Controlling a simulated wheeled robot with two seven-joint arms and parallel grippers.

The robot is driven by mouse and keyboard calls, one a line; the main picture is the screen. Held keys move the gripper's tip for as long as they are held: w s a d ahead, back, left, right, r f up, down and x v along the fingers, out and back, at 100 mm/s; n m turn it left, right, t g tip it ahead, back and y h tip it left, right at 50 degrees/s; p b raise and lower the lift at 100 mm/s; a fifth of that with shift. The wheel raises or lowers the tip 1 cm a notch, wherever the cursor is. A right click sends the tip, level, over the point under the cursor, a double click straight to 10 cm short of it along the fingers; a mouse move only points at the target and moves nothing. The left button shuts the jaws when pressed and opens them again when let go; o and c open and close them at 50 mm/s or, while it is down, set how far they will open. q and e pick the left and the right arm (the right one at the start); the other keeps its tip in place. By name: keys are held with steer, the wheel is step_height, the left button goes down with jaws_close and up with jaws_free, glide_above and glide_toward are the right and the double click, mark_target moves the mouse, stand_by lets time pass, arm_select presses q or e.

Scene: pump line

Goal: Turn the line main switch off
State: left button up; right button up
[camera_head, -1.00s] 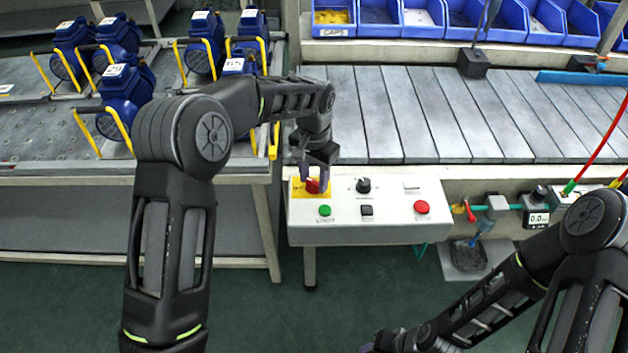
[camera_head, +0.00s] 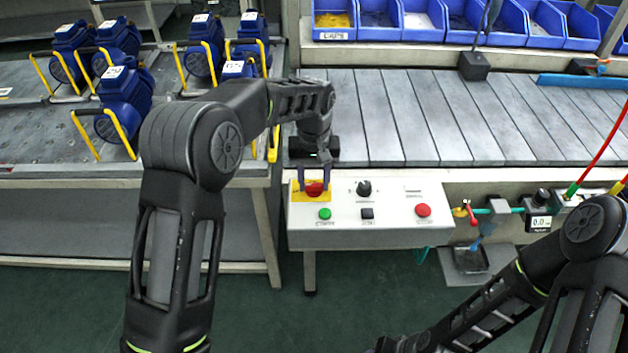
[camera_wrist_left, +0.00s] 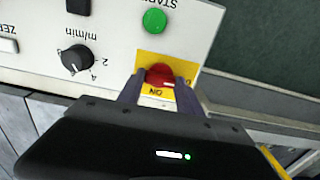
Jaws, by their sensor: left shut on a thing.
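The line main switch (camera_head: 315,189) is a red knob on a yellow plate at the left end of the white control box. My left gripper (camera_head: 314,181) reaches down to it from behind, with a finger on each side. In the left wrist view the red knob (camera_wrist_left: 160,75) sits between the two fingertips, and the gripper is shut on it. The letters "ON" show on the yellow plate (camera_wrist_left: 158,91) close to the knob. The knob's exact angle is hard to tell. My right gripper is not clearly visible; only the right arm shows at lower right.
A slatted conveyor (camera_head: 420,115) runs behind. Blue pumps (camera_head: 125,95) stand on the left table.

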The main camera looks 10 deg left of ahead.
mark_target(314, 185)
stand_by(0.3)
arm_select(q)
steer(key=o, duration=1.4)
step_height(314, 185, up, 8)
steer(key=shift+f, duration=0.1)
steer(key=shift+s, duration=0.1)
